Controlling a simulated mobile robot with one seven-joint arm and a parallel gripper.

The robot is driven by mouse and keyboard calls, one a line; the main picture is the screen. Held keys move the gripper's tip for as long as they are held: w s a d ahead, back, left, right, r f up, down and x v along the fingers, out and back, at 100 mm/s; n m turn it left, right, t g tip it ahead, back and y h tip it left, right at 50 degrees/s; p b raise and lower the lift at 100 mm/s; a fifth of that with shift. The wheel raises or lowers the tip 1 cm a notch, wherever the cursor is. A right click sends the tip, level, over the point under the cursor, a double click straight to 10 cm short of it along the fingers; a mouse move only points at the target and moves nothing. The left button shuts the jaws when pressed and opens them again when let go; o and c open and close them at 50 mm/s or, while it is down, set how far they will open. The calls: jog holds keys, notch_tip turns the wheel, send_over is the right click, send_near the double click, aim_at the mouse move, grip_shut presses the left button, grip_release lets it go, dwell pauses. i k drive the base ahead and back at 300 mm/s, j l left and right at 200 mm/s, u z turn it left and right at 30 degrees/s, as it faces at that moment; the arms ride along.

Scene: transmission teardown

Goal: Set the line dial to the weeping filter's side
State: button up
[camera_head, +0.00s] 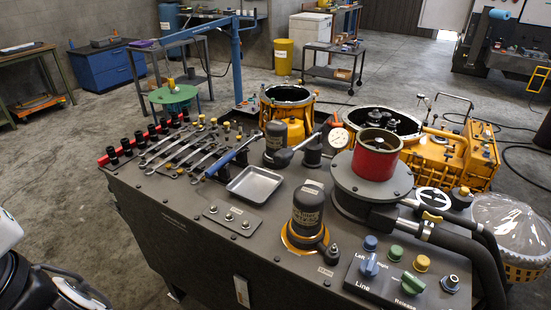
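The line dial (369,265) is a blue knob on the dark control panel at the bottom right. "Left" and "Right" are printed above it and "Line" below; I cannot tell clearly which way it points. A dark filter canister (308,207) stands upright in the bench's front middle, with an amber ring (291,240) around its base. I cannot tell whether that ring is fluid or a part. A second dark canister (276,137) stands farther back, with no clear amber ring visible. My gripper is not clearly visible; parts of my arm show at the lower left edge.
A green knob (413,283), a black knob (450,283) and small coloured caps share the panel. A red-ringed cylinder (376,155) and thick black hoses (465,245) stand behind it. Wrenches (185,152) and a metal tray (255,184) lie on the bench's left part.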

aim_at(368, 267)
jog(key=i+j+z, duration=0.1)
jog(key=j+z, duration=0.15)
jog(key=j, duration=0.4)
jog(key=j+z, duration=0.3)
jog(key=j, duration=0.35)
jog(key=i+j+z, duration=0.15)
jog(key=j, duration=0.2)
jog(key=i+j+z, duration=0.15)
jog(key=j, duration=0.25)
jog(key=i+j+z, duration=0.15)
jog(key=j, duration=0.25)
jog(key=l+z, duration=0.5)
jog(key=k+l+u, duration=0.3)
jog(key=l+u, duration=0.15)
